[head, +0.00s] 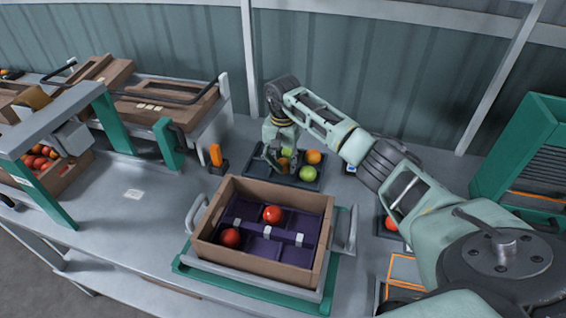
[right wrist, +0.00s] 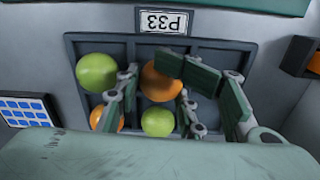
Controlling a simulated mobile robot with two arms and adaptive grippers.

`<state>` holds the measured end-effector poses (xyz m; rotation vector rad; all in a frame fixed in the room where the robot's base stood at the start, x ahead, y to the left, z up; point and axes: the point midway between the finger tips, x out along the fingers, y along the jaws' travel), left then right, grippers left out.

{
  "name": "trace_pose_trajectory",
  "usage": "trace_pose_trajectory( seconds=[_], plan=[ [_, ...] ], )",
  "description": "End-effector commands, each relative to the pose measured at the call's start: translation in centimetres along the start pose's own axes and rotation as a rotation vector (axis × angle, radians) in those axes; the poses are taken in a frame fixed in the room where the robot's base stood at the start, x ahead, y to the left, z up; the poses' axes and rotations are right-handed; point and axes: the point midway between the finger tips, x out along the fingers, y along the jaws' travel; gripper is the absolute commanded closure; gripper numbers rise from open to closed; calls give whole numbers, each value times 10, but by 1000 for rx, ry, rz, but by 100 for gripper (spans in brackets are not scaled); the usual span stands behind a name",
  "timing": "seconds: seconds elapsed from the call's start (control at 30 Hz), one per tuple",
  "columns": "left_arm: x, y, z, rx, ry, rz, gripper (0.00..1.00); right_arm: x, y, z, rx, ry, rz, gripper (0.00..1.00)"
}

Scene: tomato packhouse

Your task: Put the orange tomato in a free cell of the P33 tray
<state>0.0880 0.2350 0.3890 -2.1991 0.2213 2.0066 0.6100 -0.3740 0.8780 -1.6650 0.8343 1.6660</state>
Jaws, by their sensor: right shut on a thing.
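The P33 tray (right wrist: 115,44) is dark, has cells and bears a P33 label; in the head view the tray (head: 262,178) lies behind the brown crate. My right gripper (right wrist: 158,90) is shut on the orange tomato (right wrist: 160,84), at the middle cell nearest the label. I cannot tell whether the tomato touches the cell floor. A green tomato (right wrist: 97,72), another orange tomato (right wrist: 106,119) and a second green tomato (right wrist: 158,121) sit in other cells. The column on the right in the wrist view shows no tomato, but my fingers partly hide it. My left gripper is out of view.
A brown crate (head: 262,265) with a purple insert and two red tomatoes stands in front of the tray on a green-edged base. An orange-topped device (head: 216,156) stands left of the tray. A red tomato (head: 391,223) lies to the right.

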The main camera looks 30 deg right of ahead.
Motion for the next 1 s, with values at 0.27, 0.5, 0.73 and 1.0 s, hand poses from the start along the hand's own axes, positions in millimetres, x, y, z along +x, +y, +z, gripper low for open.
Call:
trace_pose_trajectory(
  seconds=[0.27, 0.5, 0.73, 1.0],
  plan=[
    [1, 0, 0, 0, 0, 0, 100, 0, 0, 0, 0, 0, 0, 77],
    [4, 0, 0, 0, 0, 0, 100, 4, 0, 0, 0, 1, 0, 77],
    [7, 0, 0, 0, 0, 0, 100, 7, 0, 0, 0, 0, 0, 77],
    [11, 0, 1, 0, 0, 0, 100, 11, 0, 0, 0, 1, 0, 77]
  ],
)
